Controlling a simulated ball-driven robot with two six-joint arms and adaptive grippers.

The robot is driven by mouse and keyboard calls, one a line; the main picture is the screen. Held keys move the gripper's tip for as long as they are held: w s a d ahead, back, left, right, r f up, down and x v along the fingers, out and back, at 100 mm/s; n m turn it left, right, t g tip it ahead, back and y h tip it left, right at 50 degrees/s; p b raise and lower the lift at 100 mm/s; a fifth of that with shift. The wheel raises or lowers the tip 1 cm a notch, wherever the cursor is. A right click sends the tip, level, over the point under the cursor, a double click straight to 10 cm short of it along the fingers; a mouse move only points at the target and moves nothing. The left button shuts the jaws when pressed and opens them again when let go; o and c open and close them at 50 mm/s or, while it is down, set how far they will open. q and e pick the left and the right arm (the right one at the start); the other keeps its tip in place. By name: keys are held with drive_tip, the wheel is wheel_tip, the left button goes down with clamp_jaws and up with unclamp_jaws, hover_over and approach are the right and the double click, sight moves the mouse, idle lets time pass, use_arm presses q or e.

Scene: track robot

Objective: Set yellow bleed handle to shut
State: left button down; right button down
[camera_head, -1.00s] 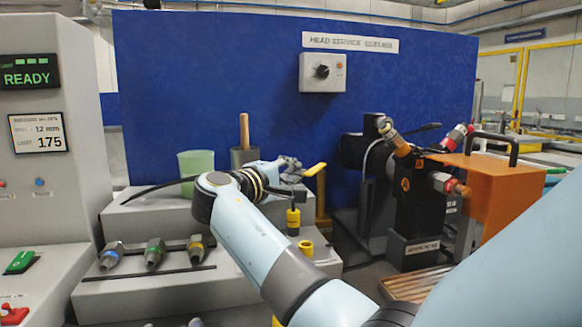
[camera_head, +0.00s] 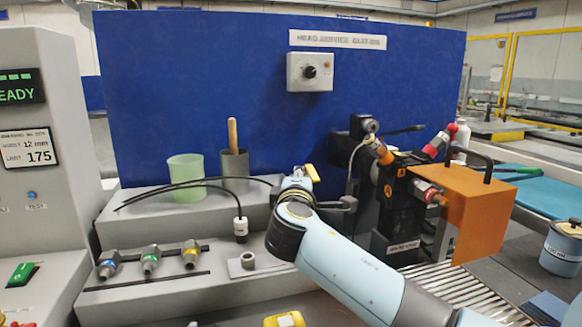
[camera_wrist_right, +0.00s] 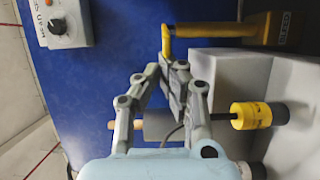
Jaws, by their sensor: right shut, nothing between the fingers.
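The yellow bleed handle (camera_head: 313,173) stands at the back of the bench in the head view, partly hidden by my right gripper (camera_head: 299,176). My right gripper's fingertips (camera_wrist_right: 168,72) are together at the lower end of the bar. They hold nothing and appear to touch or nearly touch it; I cannot tell which. My left gripper is in neither view.
A hose with a fitting (camera_head: 241,229) hangs left of my right arm. A green cup (camera_head: 186,178) and a grey holder (camera_head: 235,170) stand on the step. Several coloured fittings (camera_head: 150,260) lie in front. A black and orange machine (camera_head: 478,208) is close on the right.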

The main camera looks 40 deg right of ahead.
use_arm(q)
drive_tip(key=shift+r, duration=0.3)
use_arm(e)
drive_tip(key=shift+s+d, duration=0.35)
drive_tip(key=shift+s, duration=0.15)
drive_tip(key=shift+s+d, duration=0.1)
